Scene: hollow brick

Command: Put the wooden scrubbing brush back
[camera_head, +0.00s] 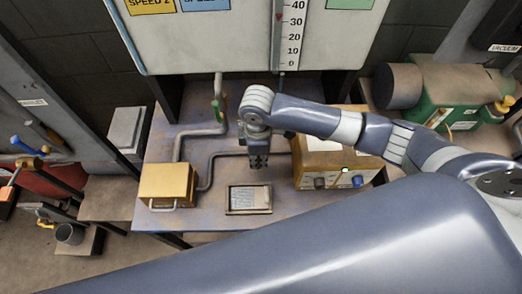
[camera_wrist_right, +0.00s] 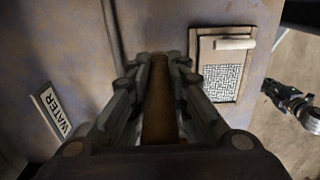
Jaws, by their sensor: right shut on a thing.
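My right gripper (camera_head: 259,163) points down over the metal bench, behind the small framed tray. In the right wrist view its fingers (camera_wrist_right: 158,75) are shut on a long brown wooden piece (camera_wrist_right: 158,105), which looks like the scrubbing brush. Its bristles are hidden, and the brush cannot be made out in the head view. The shallow tray (camera_head: 232,209) has a patterned panel in it; in the wrist view it lies to the right of my fingers (camera_wrist_right: 203,75). What looks like my left gripper (camera_wrist_right: 285,98) shows small at the wrist view's right edge; its jaws are unclear.
A yellow box (camera_head: 167,182) with pipes stands at the bench's left. A tan box with knobs (camera_head: 325,165) stands at the right, close to my right arm. A gauge board (camera_head: 230,40) rises behind. A WATER label (camera_wrist_right: 52,110) lies left in the wrist view.

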